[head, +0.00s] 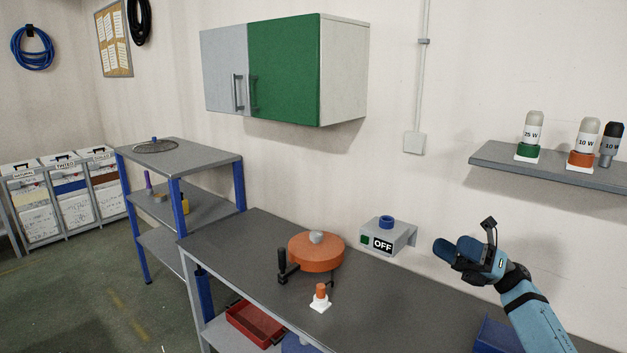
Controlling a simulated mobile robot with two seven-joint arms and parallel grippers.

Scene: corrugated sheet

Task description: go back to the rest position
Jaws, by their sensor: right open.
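My right gripper (447,248) is at the right of the head view, raised above the workbench (235,240). Its blue fingers point left, it is open, and nothing shows between them. It is to the right of a small wall box with an OFF sign (383,244) and a blue ring on top. My blue right forearm runs down to the lower right edge. My left gripper is not in view.
On the bench are an orange round device (316,252) with a black handle and a small orange-and-white piece (320,297). A wall shelf (550,167) holds several bulbs. A green-and-grey cabinet (284,70) hangs above. Floor at left (90,300) is clear.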

